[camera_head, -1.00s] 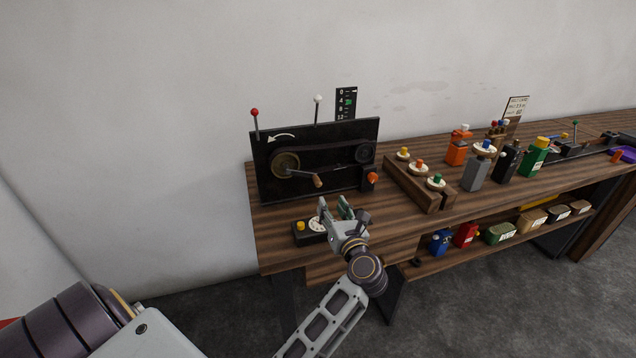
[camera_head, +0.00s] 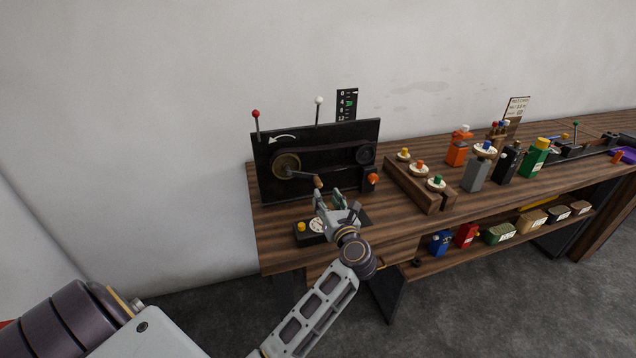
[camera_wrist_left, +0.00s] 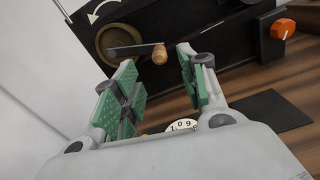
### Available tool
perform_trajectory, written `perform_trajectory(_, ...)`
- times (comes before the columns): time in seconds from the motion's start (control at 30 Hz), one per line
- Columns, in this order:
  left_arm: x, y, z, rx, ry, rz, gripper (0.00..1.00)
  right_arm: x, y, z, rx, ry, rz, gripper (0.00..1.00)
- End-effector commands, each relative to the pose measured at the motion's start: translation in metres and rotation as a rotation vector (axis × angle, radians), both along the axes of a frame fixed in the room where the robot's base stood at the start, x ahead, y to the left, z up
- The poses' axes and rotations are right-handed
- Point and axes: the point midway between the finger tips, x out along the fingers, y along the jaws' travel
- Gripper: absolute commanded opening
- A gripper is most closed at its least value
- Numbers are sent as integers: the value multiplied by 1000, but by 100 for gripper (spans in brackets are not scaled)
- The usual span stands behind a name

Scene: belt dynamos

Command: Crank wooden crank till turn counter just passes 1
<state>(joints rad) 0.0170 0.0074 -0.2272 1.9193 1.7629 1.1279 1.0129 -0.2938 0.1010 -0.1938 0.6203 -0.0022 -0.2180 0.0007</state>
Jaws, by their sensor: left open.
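The wooden crank (camera_head: 317,182) is a small tan grip on a metal arm, fixed to a brass wheel (camera_head: 286,166) on the black upright panel (camera_head: 322,150). In the left wrist view the wooden crank (camera_wrist_left: 160,54) shows between and beyond the fingertips. My left gripper (camera_head: 328,196) is open and empty, just in front of the crank and apart from it. Its green-padded fingers (camera_wrist_left: 157,80) show in the wrist view. The turn counter (camera_head: 318,226), a white dial by a yellow button, is partly hidden behind my gripper. My right gripper is not in view.
An orange knob (camera_head: 373,179) sits right of the panel. Red (camera_head: 255,113) and white (camera_head: 319,101) ball levers rise above it. A wooden block (camera_head: 418,185) with coloured knobs and several coloured bottles stand to the right. The wall is close behind.

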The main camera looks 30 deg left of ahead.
Motion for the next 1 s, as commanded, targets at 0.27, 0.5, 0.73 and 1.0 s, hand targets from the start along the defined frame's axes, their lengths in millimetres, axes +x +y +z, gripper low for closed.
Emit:
perform_trajectory(0.27,24,30,2,3,0,3,42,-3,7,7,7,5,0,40)
perform_trajectory(0.5,44,53,1,1,1,1,42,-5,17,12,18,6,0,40)
perform_trajectory(0.73,56,67,1,1,1,1,42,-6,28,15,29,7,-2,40)
perform_trajectory(1.0,59,70,0,-1,1,1,42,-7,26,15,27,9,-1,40)
